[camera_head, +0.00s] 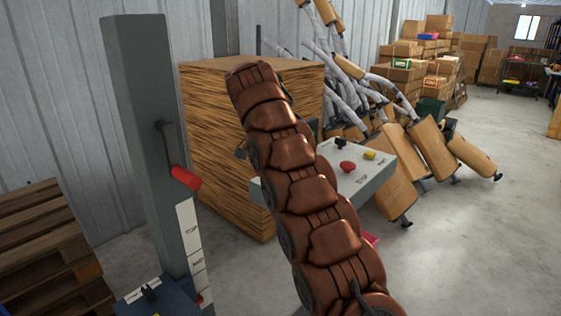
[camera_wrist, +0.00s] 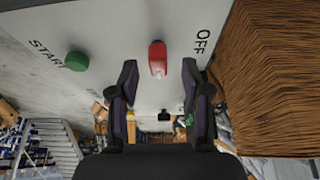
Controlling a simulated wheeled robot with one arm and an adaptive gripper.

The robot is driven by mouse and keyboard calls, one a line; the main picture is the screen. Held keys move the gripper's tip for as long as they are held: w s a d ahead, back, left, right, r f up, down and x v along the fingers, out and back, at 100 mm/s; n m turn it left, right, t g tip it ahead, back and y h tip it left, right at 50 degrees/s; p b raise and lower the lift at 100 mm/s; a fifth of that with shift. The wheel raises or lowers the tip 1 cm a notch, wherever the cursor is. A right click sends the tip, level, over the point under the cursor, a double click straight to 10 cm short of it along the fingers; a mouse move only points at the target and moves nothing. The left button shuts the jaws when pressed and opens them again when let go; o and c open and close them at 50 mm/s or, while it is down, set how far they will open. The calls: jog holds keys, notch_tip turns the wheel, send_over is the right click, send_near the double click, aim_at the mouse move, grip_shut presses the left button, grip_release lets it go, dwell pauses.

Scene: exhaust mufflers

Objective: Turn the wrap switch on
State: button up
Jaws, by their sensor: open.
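In the wrist view a pale control panel carries a red switch (camera_wrist: 157,58) with the word OFF beside it. A green button (camera_wrist: 77,61) marked START is to its left. No label reading "wrap" is legible. My gripper (camera_wrist: 160,78) is open, its two dark fingers pointing at the panel on either side of the red switch, with nothing between them. I cannot tell if they touch the panel. In the head view my arm hides the gripper and part of a grey control box (camera_head: 379,185) with a red button (camera_head: 347,166) and a yellow button (camera_head: 369,155).
A grey post (camera_head: 151,130) with a red handle (camera_head: 185,178) stands left of my arm. A large brown stack (camera_head: 215,135) is behind it. Pallets (camera_head: 45,250) lie at left. Mufflers (camera_head: 432,150) and boxes fill the back; the floor at right is clear.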

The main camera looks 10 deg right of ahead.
jog(key=s+a, duration=0.6)
jog(key=a, duration=0.2)
jog(key=shift+a, duration=0.35)
jog(key=shift+s, duration=0.1)
dwell(0.3)
jog(key=s+d+f+n+g+y, duration=0.1)
jog(key=s+d+f+n+g, duration=0.1)
jog(key=s+d, duration=0.6)
jog(key=s+d+f+n+g, duration=0.1)
jog(key=s+d+f+n, duration=0.15)
jog(key=s, duration=0.95)
jog(key=s+f+n+g+y, duration=0.1)
jog(key=s+f+n, duration=0.3)
jog(key=s, duration=0.9)
jog(key=s+f+n+g+y, duration=0.1)
jog(key=s+f+n+y, duration=0.15)
jog(key=s+f, duration=0.75)
jog(key=s+r+p, duration=0.3)
jog(key=r+p, duration=1)
jog(key=r, duration=0.4)
jog(key=shift+d+r+h, duration=0.25)
jog(key=shift+d+h, duration=0.05)
jog(key=shift+h, duration=0.05)
